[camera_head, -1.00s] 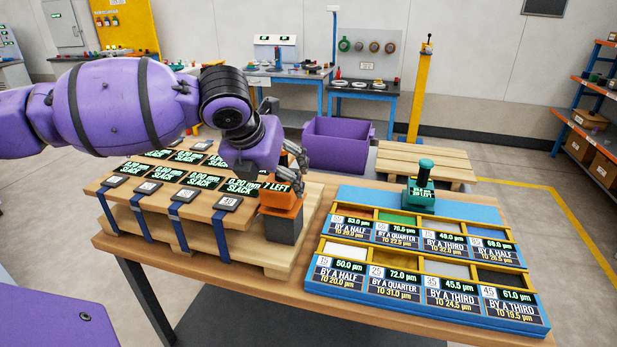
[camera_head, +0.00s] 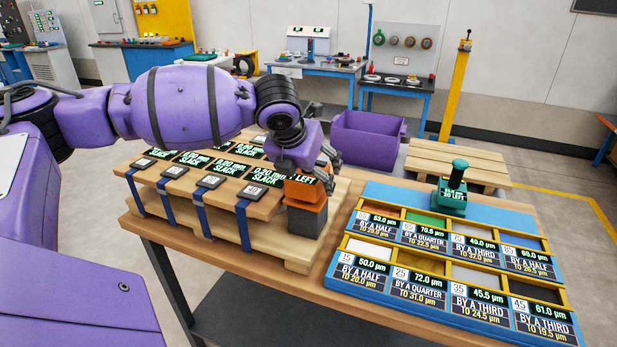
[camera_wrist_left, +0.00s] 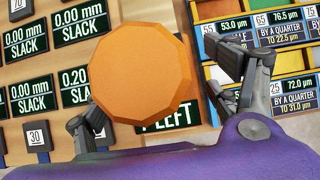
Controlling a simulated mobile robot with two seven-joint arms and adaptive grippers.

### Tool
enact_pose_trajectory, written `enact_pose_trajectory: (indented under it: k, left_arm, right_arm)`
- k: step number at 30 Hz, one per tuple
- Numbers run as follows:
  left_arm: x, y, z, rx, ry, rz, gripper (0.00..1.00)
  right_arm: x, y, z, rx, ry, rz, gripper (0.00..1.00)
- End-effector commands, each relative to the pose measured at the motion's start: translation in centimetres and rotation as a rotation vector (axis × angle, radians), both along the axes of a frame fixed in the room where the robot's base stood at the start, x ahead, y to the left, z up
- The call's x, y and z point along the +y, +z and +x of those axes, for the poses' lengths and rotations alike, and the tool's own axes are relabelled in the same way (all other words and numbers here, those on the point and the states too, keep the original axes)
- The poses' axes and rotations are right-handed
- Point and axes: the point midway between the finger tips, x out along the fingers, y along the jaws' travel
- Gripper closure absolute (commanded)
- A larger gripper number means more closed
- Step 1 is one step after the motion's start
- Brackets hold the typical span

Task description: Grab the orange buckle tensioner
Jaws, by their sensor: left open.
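The orange buckle tensioner (camera_head: 307,189) stands on a dark grey block (camera_head: 307,219) at the right end of the strapped wooden boards in the head view. In the left wrist view its round, faceted orange top (camera_wrist_left: 143,72) fills the middle and partly hides a "LEFT" display. My left gripper (camera_head: 324,168) is open right above and beside the tensioner. In the left wrist view its fingers (camera_wrist_left: 155,95) are spread on either side of the orange top, with no visible grip. Whether a finger touches it I cannot tell. My right gripper is not in view.
Blue straps (camera_head: 243,225) with dark numbered tags cross the boards on a wooden pallet (camera_head: 262,256). A blue tray (camera_head: 455,312) with labelled compartments lies to the right. A green stamp-like tool (camera_head: 453,200) stands at its back edge. A purple bin (camera_head: 367,137) is behind the table.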

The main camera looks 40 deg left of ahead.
Motion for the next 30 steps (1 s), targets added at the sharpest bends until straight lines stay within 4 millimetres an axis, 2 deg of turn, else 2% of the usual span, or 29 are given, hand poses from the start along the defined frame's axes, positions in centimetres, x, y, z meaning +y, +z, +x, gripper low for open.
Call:
enact_pose_trajectory:
  k: [2,20,30]
  left_arm:
    - [0.00,0.08,-0.01,0.000,0.000,0.000,0.20]
    - [-0.01,0.03,-0.05,0.001,0.001,-0.001,0.99]
    - [0.00,0.56,0.07,-0.005,0.000,0.000,0.99]
  right_arm:
    - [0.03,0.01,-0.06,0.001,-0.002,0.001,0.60]
    - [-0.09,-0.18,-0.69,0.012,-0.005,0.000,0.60]
    - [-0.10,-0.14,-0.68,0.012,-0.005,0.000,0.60]
